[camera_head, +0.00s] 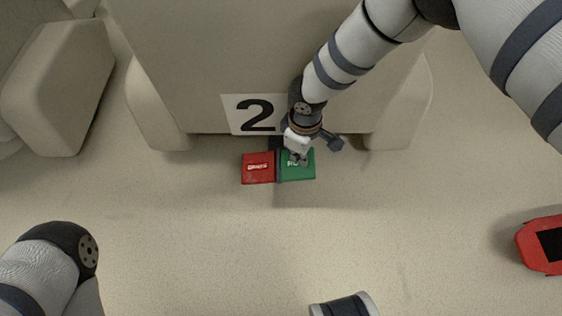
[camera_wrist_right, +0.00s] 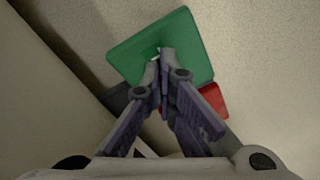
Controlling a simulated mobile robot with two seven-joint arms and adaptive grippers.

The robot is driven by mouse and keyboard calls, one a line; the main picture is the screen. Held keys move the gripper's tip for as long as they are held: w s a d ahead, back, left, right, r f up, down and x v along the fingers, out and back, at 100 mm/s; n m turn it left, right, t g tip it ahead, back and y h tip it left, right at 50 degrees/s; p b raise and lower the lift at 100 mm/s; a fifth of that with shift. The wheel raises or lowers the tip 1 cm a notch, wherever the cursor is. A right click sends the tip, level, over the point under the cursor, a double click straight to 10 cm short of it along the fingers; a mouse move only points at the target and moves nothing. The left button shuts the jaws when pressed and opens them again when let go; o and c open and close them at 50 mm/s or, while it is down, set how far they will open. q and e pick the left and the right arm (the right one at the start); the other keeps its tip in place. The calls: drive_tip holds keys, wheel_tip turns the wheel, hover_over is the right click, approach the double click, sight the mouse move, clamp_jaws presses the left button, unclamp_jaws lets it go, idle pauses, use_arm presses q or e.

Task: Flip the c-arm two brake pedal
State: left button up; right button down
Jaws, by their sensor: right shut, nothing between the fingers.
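The pedal has a red half (camera_head: 258,168) marked with white letters, which look like "BRAKE", and a green half (camera_head: 302,168) with partly hidden letters. It sits low at the foot of a covered cart (camera_head: 180,60) with a "2" sign (camera_head: 254,114). My right gripper (camera_head: 299,157) is shut and empty, over the green half. In the right wrist view its fingertips (camera_wrist_right: 162,55) overlap the green half (camera_wrist_right: 150,45); I cannot tell whether they touch it. The red half (camera_wrist_right: 208,101) shows partly behind the fingers. My left gripper is not in view.
Cart feet (camera_head: 157,105) stand left and right (camera_head: 402,105) of the pedal. Another covered shape (camera_head: 60,85) is at the far left. A red object with a black face (camera_head: 545,245) lies at the right edge. The floor in front of the pedal is clear.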

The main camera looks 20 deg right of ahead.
drive_tip(key=shift+f+b, duration=0.4)
drive_tip(key=shift+f, duration=0.4)
drive_tip(key=shift+r+p, duration=2.2)
drive_tip(key=shift+r, duration=1.35)
